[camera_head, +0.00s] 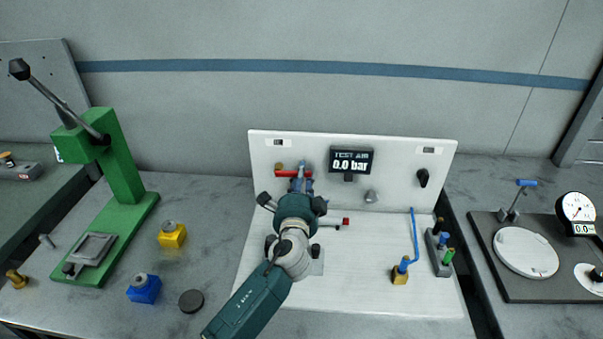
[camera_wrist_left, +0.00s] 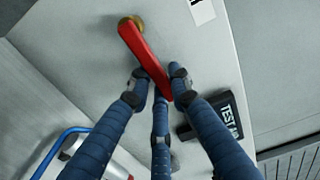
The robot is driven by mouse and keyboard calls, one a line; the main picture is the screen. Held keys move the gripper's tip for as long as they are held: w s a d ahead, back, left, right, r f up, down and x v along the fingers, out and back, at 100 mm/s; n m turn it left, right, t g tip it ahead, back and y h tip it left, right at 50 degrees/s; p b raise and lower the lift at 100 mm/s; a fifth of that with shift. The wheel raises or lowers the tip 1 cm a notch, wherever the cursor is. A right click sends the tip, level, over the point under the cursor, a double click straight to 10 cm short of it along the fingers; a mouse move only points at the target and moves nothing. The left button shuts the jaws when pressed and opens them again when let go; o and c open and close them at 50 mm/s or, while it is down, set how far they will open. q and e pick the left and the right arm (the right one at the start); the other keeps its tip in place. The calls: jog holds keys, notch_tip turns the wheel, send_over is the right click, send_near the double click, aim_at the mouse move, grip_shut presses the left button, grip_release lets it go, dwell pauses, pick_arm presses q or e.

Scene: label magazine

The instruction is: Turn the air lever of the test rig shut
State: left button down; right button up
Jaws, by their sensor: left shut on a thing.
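The red air lever (camera_head: 285,173) is on the upright white panel of the test rig (camera_head: 405,199), left of the display. It lies about level, running right from its brass pivot. My left gripper (camera_head: 301,184) is at its free end, shut on it. In the left wrist view the lever (camera_wrist_left: 144,58) runs from the brass valve to between the blue fingers (camera_wrist_left: 160,92). The fingers hide part of its end. The display (camera_head: 351,161) reads "TEST AIR 0.0 bar". My right gripper is not in view.
A black knob (camera_head: 422,178) and a grey cone-shaped part (camera_head: 371,196) are right of the lever. A blue hose (camera_head: 414,235) rises from the rig base. A green press (camera_head: 122,175) stands left. Yellow (camera_head: 172,237) and blue (camera_head: 144,291) blocks lie on the bench.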

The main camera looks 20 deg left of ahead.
pick_arm(q)
jog(key=shift+f+m, duration=0.2)
jog(key=shift+m, duration=0.1)
jog(key=shift+f, duration=0.1)
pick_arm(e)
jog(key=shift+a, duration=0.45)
pick_arm(q)
jog(key=c, duration=1.5)
grip_release()
jog(key=shift+c, duration=0.2)
jog(key=shift+s, duration=0.2)
jog(key=v, duration=1.1)
jog(key=shift+s+d, duration=0.2)
jog(key=shift+s, duration=0.1)
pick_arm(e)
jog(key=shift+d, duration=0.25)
